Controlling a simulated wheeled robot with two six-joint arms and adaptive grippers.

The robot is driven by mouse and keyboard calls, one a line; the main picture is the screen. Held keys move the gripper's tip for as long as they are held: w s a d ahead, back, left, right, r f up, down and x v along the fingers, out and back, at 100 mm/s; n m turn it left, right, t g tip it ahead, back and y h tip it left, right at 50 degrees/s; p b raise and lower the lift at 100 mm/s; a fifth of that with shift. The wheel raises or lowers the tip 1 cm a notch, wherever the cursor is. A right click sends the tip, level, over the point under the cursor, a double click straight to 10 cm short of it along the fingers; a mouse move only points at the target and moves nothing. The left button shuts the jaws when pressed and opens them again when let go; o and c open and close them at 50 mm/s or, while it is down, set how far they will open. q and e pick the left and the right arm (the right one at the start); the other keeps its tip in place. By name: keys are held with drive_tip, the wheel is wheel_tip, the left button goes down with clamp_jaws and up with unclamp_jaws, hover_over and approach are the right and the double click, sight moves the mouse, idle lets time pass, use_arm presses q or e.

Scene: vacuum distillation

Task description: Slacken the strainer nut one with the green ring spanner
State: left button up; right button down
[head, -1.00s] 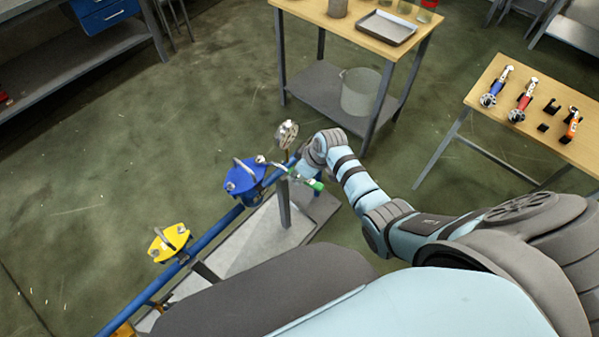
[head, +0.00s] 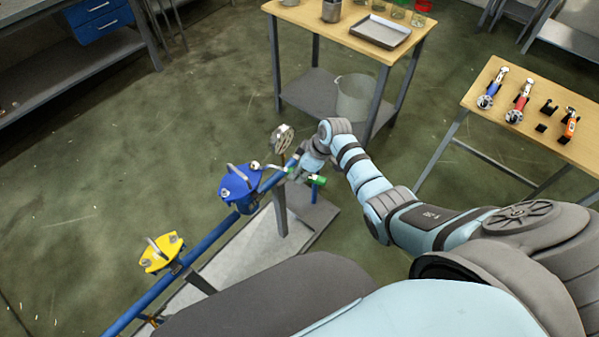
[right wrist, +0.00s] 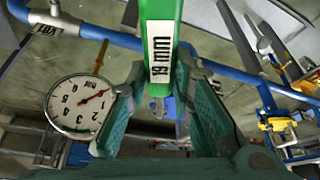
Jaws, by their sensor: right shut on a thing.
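The green ring spanner (right wrist: 160,40) is held between the fingers of my right gripper (right wrist: 158,112) in the right wrist view; its handle carries a "19 mm" label. In the head view the right gripper (head: 298,174) is beside the blue pipe's upper end, with a bit of green spanner (head: 319,181) showing. The blue strainer cover (head: 240,184) lies to its left, and the yellow strainer cover (head: 161,253) is further down the pipe. My left gripper is not in view.
A round dial gauge (head: 282,139) stands close behind the right gripper; it also shows in the wrist view (right wrist: 78,105). The blue pipe (head: 213,233) runs down left. A wooden table (head: 345,35) stands behind, and a side table (head: 551,125) with tools stands right.

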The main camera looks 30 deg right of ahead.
drive_tip(key=w+d+n+b, duration=0.1)
drive_tip(key=w+n+b, duration=0.1)
drive_tip(key=b, duration=0.1)
drive_tip(key=shift+d+y+b, duration=0.3)
drive_tip(key=shift+d+b, duration=0.1)
drive_tip(key=shift+r, duration=0.1)
wheel_tip(320, 180, up, 8)
drive_tip(key=p, duration=0.8)
drive_tip(key=shift+r+p, duration=0.15)
drive_tip(key=shift+p, duration=0.25)
idle(1.2)
